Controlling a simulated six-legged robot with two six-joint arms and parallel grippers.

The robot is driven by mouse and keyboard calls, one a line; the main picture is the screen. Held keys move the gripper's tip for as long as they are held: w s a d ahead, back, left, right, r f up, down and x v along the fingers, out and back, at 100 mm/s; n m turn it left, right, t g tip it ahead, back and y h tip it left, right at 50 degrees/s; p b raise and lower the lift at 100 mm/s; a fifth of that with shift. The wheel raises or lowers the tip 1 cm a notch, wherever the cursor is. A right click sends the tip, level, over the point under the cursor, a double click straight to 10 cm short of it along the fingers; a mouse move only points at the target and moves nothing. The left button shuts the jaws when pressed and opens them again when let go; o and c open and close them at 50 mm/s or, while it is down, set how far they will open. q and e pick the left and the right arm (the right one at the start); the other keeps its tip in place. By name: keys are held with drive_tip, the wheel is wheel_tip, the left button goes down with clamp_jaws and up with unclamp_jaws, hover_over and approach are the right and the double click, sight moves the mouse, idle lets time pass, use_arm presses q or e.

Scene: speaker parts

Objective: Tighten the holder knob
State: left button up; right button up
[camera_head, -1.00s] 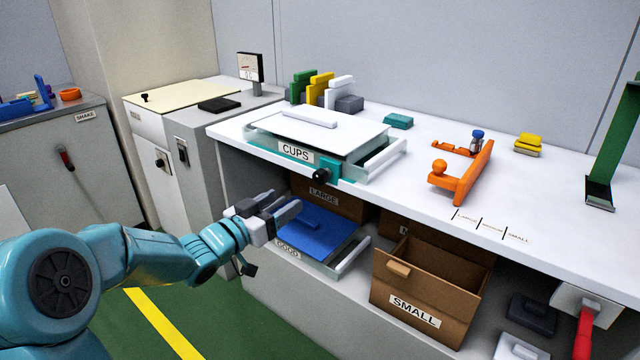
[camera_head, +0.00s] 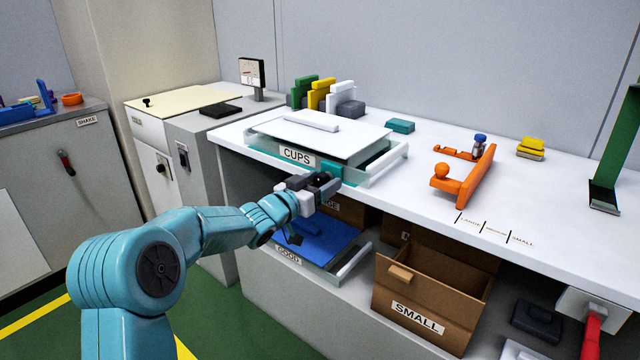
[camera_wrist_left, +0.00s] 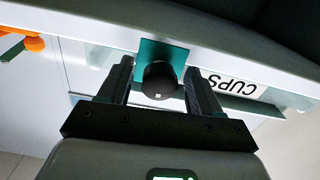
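The holder knob is a round black knob (camera_wrist_left: 158,80) on a teal block (camera_wrist_left: 170,48) at the front of the CUPS holder (camera_head: 298,155). In the head view, my left gripper (camera_head: 322,180) is at the knob and largely covers it. In the left wrist view, the gripper's two dark fingers (camera_wrist_left: 158,82) stand open, one on each side of the knob, with a gap on both sides. My right gripper is in neither view.
The white bench (camera_head: 400,170) carries the holder and an orange fixture (camera_head: 468,178) to its right. Below the bench are a blue tray (camera_head: 318,240) labelled GOOD and a SMALL cardboard box (camera_head: 430,295). A red handle (camera_head: 590,330) is at lower right.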

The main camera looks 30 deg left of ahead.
use_arm(q)
drive_tip(key=c, duration=0.9)
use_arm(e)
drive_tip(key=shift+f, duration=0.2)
use_arm(q)
drive_tip(key=m+b, duration=0.1)
drive_tip(key=m, duration=0.1)
drive_tip(key=m+b, duration=0.1)
drive_tip(key=shift+f+m, duration=0.2)
drive_tip(key=shift+m, duration=0.2)
drive_tip(key=m+b, duration=0.3)
drive_tip(key=m, duration=0.2)
drive_tip(key=shift+a, duration=0.1)
drive_tip(key=m+b, duration=0.3)
drive_tip(key=m, duration=0.4)
drive_tip(key=shift+a+r, duration=0.1)
drive_tip(key=shift+c, duration=0.2)
drive_tip(key=shift+r+m+b, duration=0.1)
drive_tip(key=shift+m+b, duration=0.4)
drive_tip(key=shift+m, duration=0.8)
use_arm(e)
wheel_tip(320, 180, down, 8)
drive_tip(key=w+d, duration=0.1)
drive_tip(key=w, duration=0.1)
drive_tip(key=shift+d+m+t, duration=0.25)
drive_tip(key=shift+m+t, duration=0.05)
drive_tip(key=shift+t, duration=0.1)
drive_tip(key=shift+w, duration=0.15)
